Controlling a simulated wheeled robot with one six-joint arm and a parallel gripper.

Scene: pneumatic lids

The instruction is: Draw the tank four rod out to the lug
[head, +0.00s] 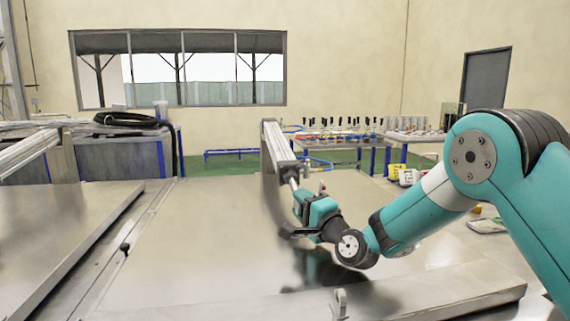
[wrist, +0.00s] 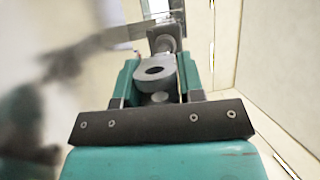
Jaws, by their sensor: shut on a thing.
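My gripper (head: 298,194) is shut on the rod's eye end (wrist: 155,72), in front of the pneumatic cylinder (head: 277,143). In the wrist view, the round eye with its hole sits between the two teal fingers, and the cylinder's end block (wrist: 165,32) is just beyond it. In the head view a short bright piece of rod (head: 293,183) shows between the cylinder's end and my gripper. A small grey upright lug (head: 339,303) stands at the near edge of the lid, apart from the rod end. Which tank is number four cannot be read.
The broad metal lid (head: 190,235) lies below my arm, with a raised bar (head: 440,293) along its near edge. Another lid (head: 60,225) is at left. A black hose coil (head: 125,119) and a bench with valves (head: 335,135) stand behind.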

